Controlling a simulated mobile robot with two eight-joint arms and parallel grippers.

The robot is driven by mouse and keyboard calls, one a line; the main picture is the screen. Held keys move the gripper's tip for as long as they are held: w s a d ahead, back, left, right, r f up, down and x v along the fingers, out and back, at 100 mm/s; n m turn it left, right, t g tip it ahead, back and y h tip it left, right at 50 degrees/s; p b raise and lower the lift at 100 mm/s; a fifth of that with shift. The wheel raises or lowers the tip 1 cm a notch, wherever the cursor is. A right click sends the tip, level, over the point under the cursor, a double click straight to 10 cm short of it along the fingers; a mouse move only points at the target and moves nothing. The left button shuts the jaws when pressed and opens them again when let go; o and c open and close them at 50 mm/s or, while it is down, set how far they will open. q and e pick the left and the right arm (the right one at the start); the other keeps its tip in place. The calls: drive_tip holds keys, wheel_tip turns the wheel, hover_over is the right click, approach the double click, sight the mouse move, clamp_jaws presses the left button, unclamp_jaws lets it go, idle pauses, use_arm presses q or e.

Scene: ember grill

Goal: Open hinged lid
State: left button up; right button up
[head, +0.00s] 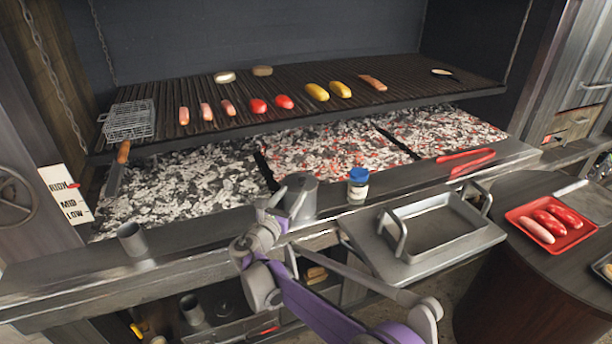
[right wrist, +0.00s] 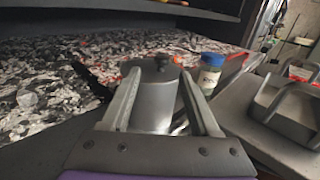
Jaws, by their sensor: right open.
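A grey metal canister (head: 301,196) with a lid stands on the grill's front ledge, left of a blue-capped jar. In the right wrist view the canister (right wrist: 155,100) lies between my two fingers, and its lid (right wrist: 152,69) looks closed, with a small dark knob on top. My right gripper (head: 283,205) is open, at the near left side of the canister. In the right wrist view the fingers (right wrist: 160,95) straddle the canister; I cannot tell whether they touch it. The hinge is not clear. My left gripper is not in view.
The blue-capped jar (head: 358,186) stands close right of the canister. Red tongs (head: 470,163) lie farther right. A metal tray (head: 432,226) is at the front. Glowing coals (head: 330,148) lie behind the ledge, under a grate (head: 230,125) with sausages. An empty metal cup (head: 132,239) stands left.

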sight(306, 175)
drive_tip(key=x, duration=1)
drive_tip(key=shift+w+d+p, duration=0.2)
drive_tip(key=shift+p, duration=0.15)
clamp_jaws()
idle(0.9)
